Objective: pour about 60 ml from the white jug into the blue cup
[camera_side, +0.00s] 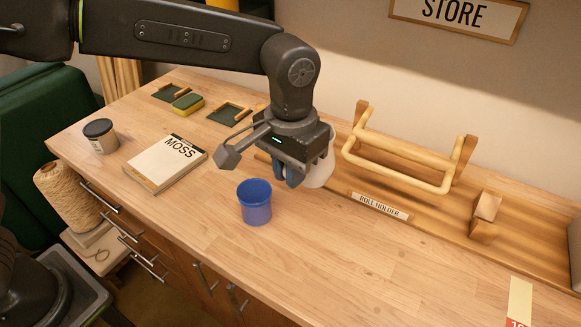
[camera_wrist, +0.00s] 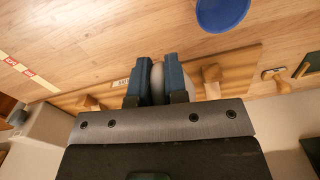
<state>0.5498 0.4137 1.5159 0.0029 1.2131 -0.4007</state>
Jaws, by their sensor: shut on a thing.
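The blue cup (camera_side: 256,203) stands upright on the wooden table, just left of and in front of my gripper in the side view. Its blue top also shows at the upper edge of the wrist view (camera_wrist: 221,12). My gripper (camera_side: 291,176) is shut on the white jug (camera_side: 320,170), which is mostly hidden behind the gripper. In the wrist view, a pale strip of the jug (camera_wrist: 158,80) shows between the two blue fingers. The jug's mouth and contents are hidden. I cannot tell how far it is tilted. I see no stream of liquid.
A wooden roll holder (camera_side: 400,160) stands behind and to the right. A book marked MOSS (camera_side: 165,162), a lidded jar (camera_side: 100,136) and a sponge (camera_side: 187,103) lie to the left. The table front right of the cup (camera_side: 330,255) is clear.

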